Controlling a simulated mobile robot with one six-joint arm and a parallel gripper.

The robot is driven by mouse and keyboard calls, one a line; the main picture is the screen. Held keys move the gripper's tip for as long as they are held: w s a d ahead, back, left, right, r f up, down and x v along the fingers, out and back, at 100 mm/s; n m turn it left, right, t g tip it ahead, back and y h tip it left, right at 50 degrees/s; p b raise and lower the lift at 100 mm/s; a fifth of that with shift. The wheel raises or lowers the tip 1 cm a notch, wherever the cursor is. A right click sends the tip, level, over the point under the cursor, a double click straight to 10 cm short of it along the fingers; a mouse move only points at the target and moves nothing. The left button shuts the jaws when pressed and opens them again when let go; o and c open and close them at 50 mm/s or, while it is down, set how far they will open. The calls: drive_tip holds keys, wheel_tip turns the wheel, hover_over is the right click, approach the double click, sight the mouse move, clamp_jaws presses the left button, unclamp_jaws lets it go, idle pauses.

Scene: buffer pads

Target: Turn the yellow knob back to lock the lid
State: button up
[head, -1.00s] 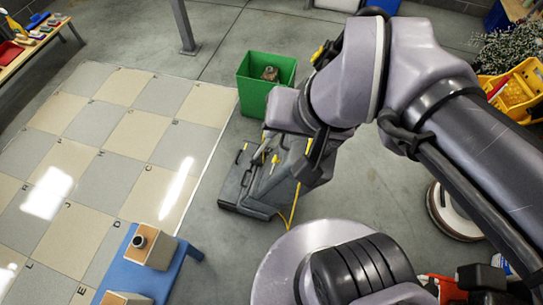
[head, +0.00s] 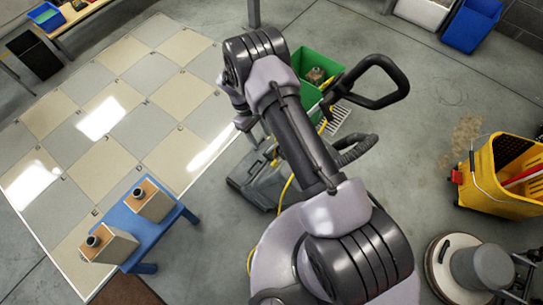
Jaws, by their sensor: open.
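A grey floor machine (head: 250,182) stands on the concrete beside the tiled area, mostly behind my arm. Its lid is largely hidden, so I cannot tell whether it is shut or locked. Small yellow parts (head: 324,127) show to the right of my arm; I cannot tell whether one of them is the yellow knob. A black loop handle (head: 395,78) and a ribbed dark hose (head: 357,150) rise right of the arm. My arm reaches up across the middle of the head view and bends at the top.
A green bin (head: 325,62) stands just behind the machine. A yellow cord (head: 284,190) lies by the machine. A blue bench (head: 150,228) with boxes is at lower left. A yellow mop bucket (head: 495,180) and a round floor polisher (head: 470,270) stand at right.

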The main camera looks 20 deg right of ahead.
sight(275, 164)
drive_tip(key=b+x, duration=0.1)
drive_tip(key=x, duration=1.2)
drive_tip(key=shift+s+f+b, duration=0.15)
drive_tip(key=shift+f+b, duration=0.15)
drive_tip(key=shift+b, duration=0.1)
clamp_jaws()
